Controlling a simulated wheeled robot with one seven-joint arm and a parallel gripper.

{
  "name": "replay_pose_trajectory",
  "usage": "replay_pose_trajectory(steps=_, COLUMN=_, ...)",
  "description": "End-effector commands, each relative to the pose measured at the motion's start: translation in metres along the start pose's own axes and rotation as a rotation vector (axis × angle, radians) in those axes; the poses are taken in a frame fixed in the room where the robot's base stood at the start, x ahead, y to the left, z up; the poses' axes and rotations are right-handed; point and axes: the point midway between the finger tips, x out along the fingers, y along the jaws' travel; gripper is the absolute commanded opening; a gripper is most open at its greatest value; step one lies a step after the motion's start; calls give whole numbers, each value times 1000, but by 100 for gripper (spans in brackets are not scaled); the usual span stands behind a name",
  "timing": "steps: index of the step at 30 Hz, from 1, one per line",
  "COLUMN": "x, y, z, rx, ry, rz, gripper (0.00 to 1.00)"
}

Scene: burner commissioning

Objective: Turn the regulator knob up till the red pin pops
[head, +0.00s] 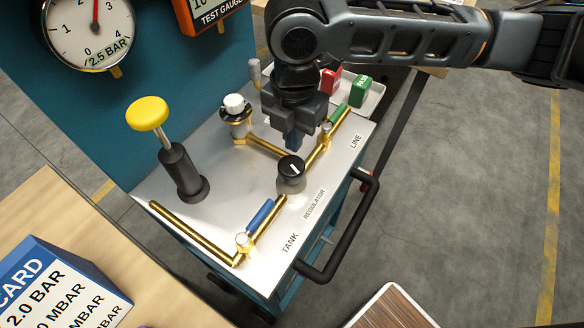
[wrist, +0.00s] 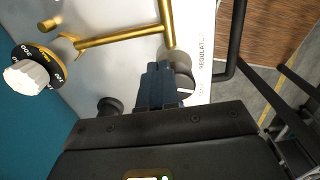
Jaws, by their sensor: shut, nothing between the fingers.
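The regulator knob (head: 291,167) is black with a white mark on top. It stands on the white panel beside the REGULATOR label, joined to the brass pipe. My gripper (head: 293,141) is shut and empty, fingers pointing down, just behind and above the knob in the head view. In the wrist view my gripper's fingertips (wrist: 168,68) overlap the knob's area and hide much of it, so I cannot tell whether they touch. A white-capped dial (head: 235,104) with a black numbered ring stands behind left; it also shows in the wrist view (wrist: 25,78). I see no red pin.
A yellow-topped plunger (head: 148,114) stands tall at left. A blue lever (head: 260,214) lies along the TANK pipe and a green lever (head: 338,120) on the LINE pipe. A black handle (head: 345,238) edges the panel. A gauge (head: 91,28) hangs behind.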

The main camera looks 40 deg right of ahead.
Motion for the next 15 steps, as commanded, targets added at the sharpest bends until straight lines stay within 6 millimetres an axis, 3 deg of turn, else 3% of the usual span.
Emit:
replay_pose_trajectory(steps=3, x=11, y=-1, z=0, rx=1, ry=-1, rz=-4, gripper=0)
replay_pose_trajectory(steps=15, x=17, y=-2, z=0, rx=4, ry=-1, rz=-9, gripper=0)
